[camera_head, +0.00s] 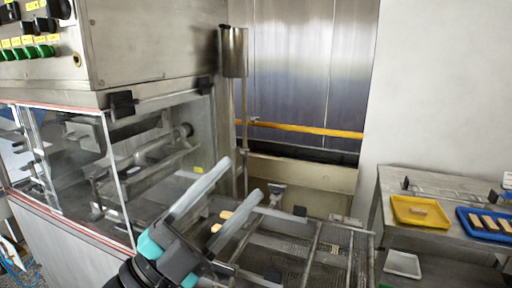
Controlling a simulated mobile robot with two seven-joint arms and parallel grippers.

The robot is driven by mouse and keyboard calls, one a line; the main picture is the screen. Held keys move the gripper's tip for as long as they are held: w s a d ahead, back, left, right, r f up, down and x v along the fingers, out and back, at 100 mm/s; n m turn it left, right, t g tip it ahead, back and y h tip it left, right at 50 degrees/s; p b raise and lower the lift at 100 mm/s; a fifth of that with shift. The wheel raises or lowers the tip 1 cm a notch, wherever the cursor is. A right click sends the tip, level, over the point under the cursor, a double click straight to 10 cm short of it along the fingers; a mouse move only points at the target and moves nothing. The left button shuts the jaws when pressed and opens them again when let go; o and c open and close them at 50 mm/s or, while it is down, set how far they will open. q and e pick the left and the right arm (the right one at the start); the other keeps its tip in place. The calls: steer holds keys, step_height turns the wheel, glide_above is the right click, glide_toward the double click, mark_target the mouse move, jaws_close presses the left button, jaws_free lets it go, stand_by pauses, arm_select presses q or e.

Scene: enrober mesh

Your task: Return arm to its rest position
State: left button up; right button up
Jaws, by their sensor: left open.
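My left gripper (228,186) reaches in from the bottom of the head view. My right gripper does not show.
The steel enrober machine (150,45) with clear panels and a control panel stands at left. A steel table (435,182) at right bears a yellow tray (398,217) with a tan piece and a blue tray (463,223) with several bars. A white tray (403,264) sits lower.

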arm_select(q)
steer(key=w+a+f+n+y, duration=0.1)
steer(key=a+f+n+y, duration=0.6)
steer(key=f+n+y, duration=0.3)
steer(key=w+a+f+n+y, duration=0.2)
steer(key=a+f+n+y, duration=0.5)
steer(key=f+n+y, duration=0.25)
steer(key=s+d+f+n+g+h, duration=0.1)
steer(key=s+f+n+g, duration=0.1)
steer(key=s+f+g, duration=1.4)
steer(key=s+f+t+b, duration=0.1)
steer(key=s+f+b, duration=0.15)
steer(key=f, duration=1.15)
steer(key=s+f+t+b, duration=0.1)
steer(key=s+f+t, duration=0.15)
steer(key=f, duration=1.05)
steer(key=s+a+f+g+b, duration=0.1)
steer(key=s+f+b, duration=0.1)
steer(key=s+f, duration=0.6)
steer(key=s+a+f+g+b, duration=0.1)
steer(key=s+f, duration=0.7)
steer(key=f, duration=0.2)
steer(key=shift+a+f+m+b, duration=0.25)
steer(key=shift+m+b, duration=0.1)
steer(key=shift+m, duration=0.1)
steer(key=shift+s, duration=0.1)
